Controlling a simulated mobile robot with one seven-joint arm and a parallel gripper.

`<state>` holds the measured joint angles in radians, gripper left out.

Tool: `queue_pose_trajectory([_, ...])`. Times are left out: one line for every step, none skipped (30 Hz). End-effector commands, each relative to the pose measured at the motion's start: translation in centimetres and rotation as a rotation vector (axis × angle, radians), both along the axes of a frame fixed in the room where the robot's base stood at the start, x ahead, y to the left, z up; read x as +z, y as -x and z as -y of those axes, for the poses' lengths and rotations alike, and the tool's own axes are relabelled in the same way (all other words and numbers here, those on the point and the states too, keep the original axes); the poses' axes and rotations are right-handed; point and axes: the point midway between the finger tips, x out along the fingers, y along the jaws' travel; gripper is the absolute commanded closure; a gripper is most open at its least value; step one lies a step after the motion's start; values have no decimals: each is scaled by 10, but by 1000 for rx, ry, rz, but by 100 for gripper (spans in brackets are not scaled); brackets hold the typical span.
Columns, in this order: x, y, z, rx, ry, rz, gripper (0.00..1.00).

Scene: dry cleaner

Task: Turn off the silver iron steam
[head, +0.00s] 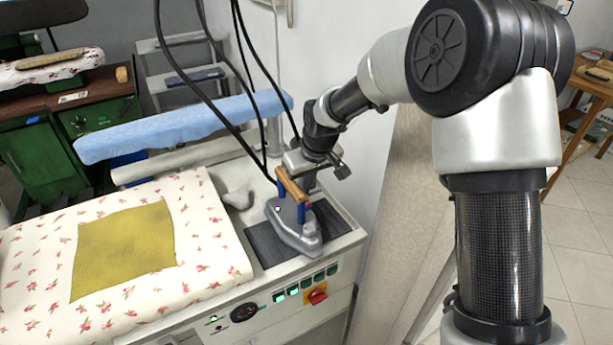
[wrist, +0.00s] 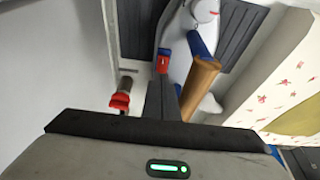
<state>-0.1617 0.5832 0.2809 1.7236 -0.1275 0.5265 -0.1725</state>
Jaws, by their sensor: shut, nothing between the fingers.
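The silver iron (head: 295,228) rests upright on a dark ribbed pad at the right end of the ironing table. It has a wooden handle (head: 291,186) on blue posts, and it also shows at the top of the wrist view (wrist: 180,65). A small red switch (wrist: 163,62) sits on the iron beside the handle. My gripper (head: 309,185) is shut and empty, pointing down just behind the handle. In the wrist view its dark fingers (wrist: 161,85) end close to the red switch; whether they touch it I cannot tell.
A red-tipped metal fitting (wrist: 120,101) stands beside my fingers, near the wall. Black hoses (head: 247,70) hang above the iron. The floral ironing board (head: 205,225) with a yellow cloth (head: 125,245) lies to the left. A panel with a red knob (head: 317,296) is on the table front.

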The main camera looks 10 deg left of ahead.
Motion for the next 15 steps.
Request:
queue_pose_trajectory([-5,0,0,0,0,-1,100])
queue_pose_trajectory([-6,0,0,0,0,-2,100])
queue_pose_trajectory([-8,0,-1,0,0,-2,100])
queue_pose_trajectory([-8,0,-1,0,0,-2,100])
queue_pose_trajectory([-9,0,-1,0,0,-1,100])
queue_pose_trajectory([-9,0,-1,0,1,-1,100])
queue_pose_trajectory([-9,-1,-1,0,1,-1,100])
queue_pose_trajectory([-9,-1,-1,0,1,-1,100])
queue_pose_trajectory([-9,-1,-1,0,1,-1,100])
queue_pose_trajectory([-9,-1,-1,0,1,-1,100])
queue_pose_trajectory([-9,-1,-1,0,1,-1,100])
queue_pose_trajectory([-9,-1,-1,0,1,-1,100])
queue_pose_trajectory([-9,-1,-1,0,1,-1,100])
queue_pose_trajectory([-9,-1,-1,0,1,-1,100])
queue_pose_trajectory([-12,-1,-1,0,1,-1,100])
